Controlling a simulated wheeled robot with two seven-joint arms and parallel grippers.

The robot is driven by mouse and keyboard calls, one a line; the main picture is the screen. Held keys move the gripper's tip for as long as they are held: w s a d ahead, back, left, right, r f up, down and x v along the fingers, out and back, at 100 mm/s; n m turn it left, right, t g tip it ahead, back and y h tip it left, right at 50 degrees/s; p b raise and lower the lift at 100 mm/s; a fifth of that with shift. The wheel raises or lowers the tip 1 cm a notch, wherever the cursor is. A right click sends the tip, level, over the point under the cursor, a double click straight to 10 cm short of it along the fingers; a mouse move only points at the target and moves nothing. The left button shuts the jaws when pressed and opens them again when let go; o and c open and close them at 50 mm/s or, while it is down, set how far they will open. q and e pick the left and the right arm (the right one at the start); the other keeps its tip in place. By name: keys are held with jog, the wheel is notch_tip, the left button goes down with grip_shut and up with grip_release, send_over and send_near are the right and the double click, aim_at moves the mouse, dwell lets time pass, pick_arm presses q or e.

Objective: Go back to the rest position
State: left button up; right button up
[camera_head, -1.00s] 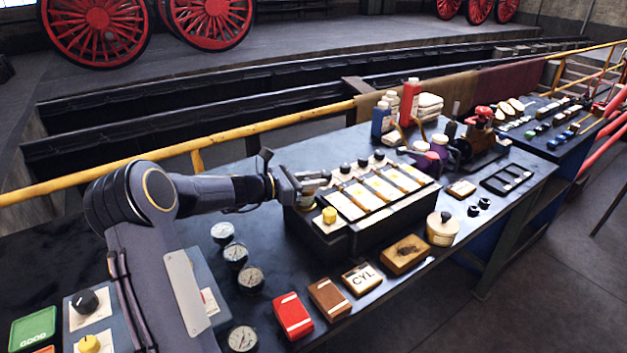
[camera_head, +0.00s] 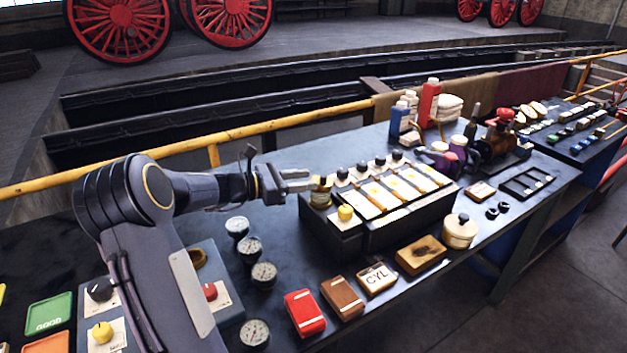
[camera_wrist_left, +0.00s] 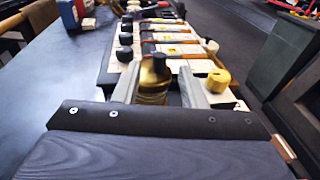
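My left gripper (camera_head: 304,180) is open at the left end of a dark rack (camera_head: 382,232). Its two fingers are apart, with their tips just left of a small brass, dark-topped piece (camera_head: 320,193). In the left wrist view, the brass piece (camera_wrist_left: 154,82) stands upright between the lines of the open fingers (camera_wrist_left: 158,95), with gaps on both sides. A yellow knob (camera_head: 345,212) is beside it on the rack; it also shows in the left wrist view (camera_wrist_left: 218,80). My right gripper is not in view.
Round gauges (camera_head: 250,247) lie on the bench near my left arm. A red box (camera_head: 305,313), a brown box (camera_head: 342,297) and a CYL block (camera_head: 377,278) line the front edge. A yellow rail (camera_head: 290,122) runs behind. Bare bench top shows left of the rack.

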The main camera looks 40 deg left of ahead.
pick_arm(q)
jog(key=shift+s, duration=0.1)
dwell(0.4)
jog(key=s+d+r+m+g, duration=0.1)
jog(key=s+d+m+g, duration=0.3)
jog(key=s+d+m, duration=0.45)
jog(key=s+d+r+m+g, duration=0.1)
jog(key=s+d+m+g, duration=0.3)
jog(key=d, duration=0.7)
jog(key=s+d+f+m+y, duration=0.2)
jog(key=s+f+m, duration=0.1)
jog(key=s+m, duration=0.4)
jog(key=s+d+f+m+y, duration=0.2)
jog(key=s+f+m, duration=0.2)
jog(key=s+m, duration=0.4)
jog(key=shift+s+d+g+y, duration=0.3)
jog(key=shift+d+y, duration=0.05)
jog(key=shift+y, duration=0.05)
